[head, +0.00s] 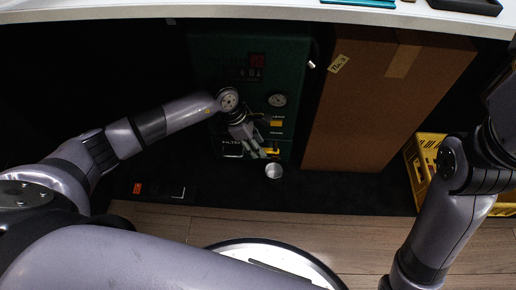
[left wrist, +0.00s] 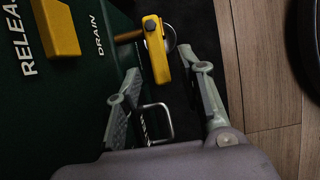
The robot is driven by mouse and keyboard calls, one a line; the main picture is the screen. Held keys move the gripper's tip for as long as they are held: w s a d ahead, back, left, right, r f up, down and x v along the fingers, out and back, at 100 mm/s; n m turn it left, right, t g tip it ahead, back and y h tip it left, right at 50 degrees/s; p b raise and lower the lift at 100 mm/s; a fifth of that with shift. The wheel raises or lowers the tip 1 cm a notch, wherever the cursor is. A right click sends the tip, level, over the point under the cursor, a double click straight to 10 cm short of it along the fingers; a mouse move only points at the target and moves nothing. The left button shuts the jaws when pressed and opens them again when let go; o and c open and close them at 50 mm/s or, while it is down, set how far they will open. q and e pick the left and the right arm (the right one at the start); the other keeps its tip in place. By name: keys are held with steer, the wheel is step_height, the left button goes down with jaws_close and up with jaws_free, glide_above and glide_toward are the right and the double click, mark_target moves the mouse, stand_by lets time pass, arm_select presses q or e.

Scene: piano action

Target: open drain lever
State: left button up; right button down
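The drain lever is a yellow handle (left wrist: 157,50) on a brass stub beside the word DRAIN on a dark green machine (left wrist: 85,105). It also shows small in the head view (head: 272,152), low on the machine's front. My left gripper (left wrist: 162,66) is open, its two fingers apart on either side of the lever's lower end in the left wrist view. I cannot tell whether either finger touches it. In the head view my left gripper (head: 260,150) is at the machine's lower front, just left of the lever. My right gripper is outside the views.
A small metal cup (head: 274,171) stands on the floor below the lever. A metal wire loop (left wrist: 157,122) and a yellow block by RELEASE (left wrist: 56,27) are nearby. A tall cardboard box (head: 375,105) stands right of the machine, a yellow crate (head: 427,150) further right. A countertop (head: 250,12) hangs above.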

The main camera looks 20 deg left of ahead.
arm_select(q)
steer(key=shift+d+f, duration=0.15)
steer(key=shift+f, duration=0.25)
steer(key=shift+c, duration=0.2)
jaws_close()
